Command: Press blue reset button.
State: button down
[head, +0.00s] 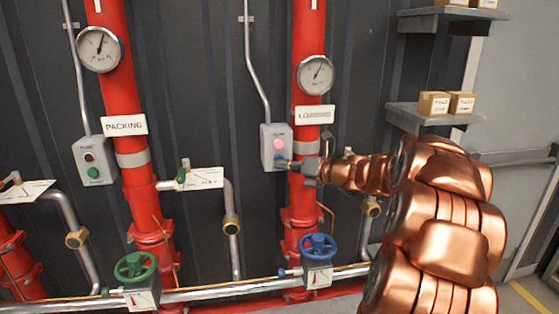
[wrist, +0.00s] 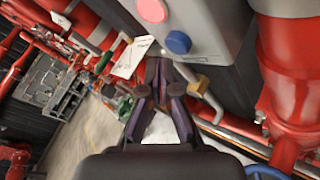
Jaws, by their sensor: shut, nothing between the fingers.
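The blue reset button (wrist: 178,43) sits on a grey control box (head: 270,134), below a pink-red button (wrist: 153,9). In the head view the pink-red button (head: 278,144) is clear, and the blue button (head: 280,159) is partly hidden by my gripper. My gripper (head: 292,165) is shut and empty, with its tips close to the lower part of the box. In the wrist view my gripper (wrist: 158,64) points just below and left of the blue button. I cannot tell whether the tips touch the box.
A red pipe (head: 310,110) with a gauge (head: 315,74) and a partly hidden label (head: 314,114) stands right of the box. A blue valve wheel (head: 318,246) is below. Another box (head: 94,161) with red and green buttons is at left, beside the PACKING pipe.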

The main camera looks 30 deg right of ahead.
jog(key=shift+w+r+p, duration=0.1)
jog(key=shift+w+p, duration=0.15)
jog(key=shift+p, duration=0.2)
dwell(0.4)
jog(key=shift+w+d, duration=0.15)
jog(key=shift+w+d+p, duration=0.2)
jog(key=shift+w+p, duration=0.25)
jog(key=shift+p, duration=0.4)
dwell(0.8)
jog(key=shift+s, duration=0.15)
jog(key=shift+s+a, duration=0.4)
jog(key=shift+s, duration=0.3)
jog(key=s, duration=0.1)
jog(key=s+a, duration=0.1)
jog(key=s, duration=0.1)
jog(key=s+p, duration=0.1)
jog(key=shift+s+a, duration=0.3)
jog(key=shift+a, duration=0.1)
dwell(0.4)
jog(key=shift+a, duration=0.1)
dwell(0.5)
